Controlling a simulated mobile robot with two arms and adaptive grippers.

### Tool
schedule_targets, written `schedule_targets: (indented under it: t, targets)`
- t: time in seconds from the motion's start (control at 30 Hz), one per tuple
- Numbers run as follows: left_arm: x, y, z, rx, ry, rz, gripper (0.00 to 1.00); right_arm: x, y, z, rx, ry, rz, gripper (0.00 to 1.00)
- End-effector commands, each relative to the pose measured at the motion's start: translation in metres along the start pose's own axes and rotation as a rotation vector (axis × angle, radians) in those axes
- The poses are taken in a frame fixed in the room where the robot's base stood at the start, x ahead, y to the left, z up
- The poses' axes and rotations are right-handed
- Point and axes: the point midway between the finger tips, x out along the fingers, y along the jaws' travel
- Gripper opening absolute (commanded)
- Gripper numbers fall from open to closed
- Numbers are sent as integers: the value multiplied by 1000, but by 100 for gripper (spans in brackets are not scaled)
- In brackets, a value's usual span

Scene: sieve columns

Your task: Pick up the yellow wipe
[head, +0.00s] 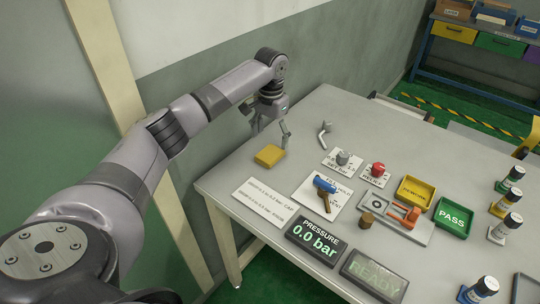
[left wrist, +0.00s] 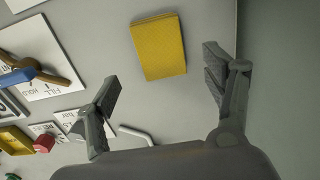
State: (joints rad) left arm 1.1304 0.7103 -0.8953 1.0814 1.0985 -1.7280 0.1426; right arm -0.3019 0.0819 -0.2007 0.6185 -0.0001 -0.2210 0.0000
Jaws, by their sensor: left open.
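The yellow wipe (head: 269,155) is a flat yellow rectangle lying on the grey table near its left edge. It also shows in the left wrist view (left wrist: 159,46), at the upper middle. My left gripper (head: 268,132) is above the table's left edge, a little behind the wipe in the head view. In the left wrist view its two fingers (left wrist: 162,88) are spread wide and empty, with the wipe ahead of the gap between them. The wipe is apart from both fingers. My right gripper is in neither view.
Right of the wipe are a blue-handled valve (head: 325,185), a red knob (head: 378,169), a yellow tray (head: 415,191) and a green PASS tray (head: 453,217). A printed card (head: 265,201) lies in front. Several small bottles stand at the right. The wall runs behind the table.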

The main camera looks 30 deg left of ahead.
Motion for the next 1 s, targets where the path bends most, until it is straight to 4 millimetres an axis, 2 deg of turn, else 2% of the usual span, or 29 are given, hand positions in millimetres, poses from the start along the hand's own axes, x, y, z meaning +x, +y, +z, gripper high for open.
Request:
schedule_targets:
  t: [0.17, 0.4, 0.5, 0.77, 1.0]
  targets:
    - [11, 0, 1, 0, -1, 0, 75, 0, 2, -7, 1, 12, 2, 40]
    - [46, -1, 4, 0, -2, 0, 75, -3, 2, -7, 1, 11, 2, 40]
    - [55, -1, 3, 0, 0, 0, 75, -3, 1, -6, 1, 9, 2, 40]
    - [59, -1, 3, 1, 1, 0, 75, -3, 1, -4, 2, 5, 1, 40]
    - [58, -1, 3, 1, 1, 0, 60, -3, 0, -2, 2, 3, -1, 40]
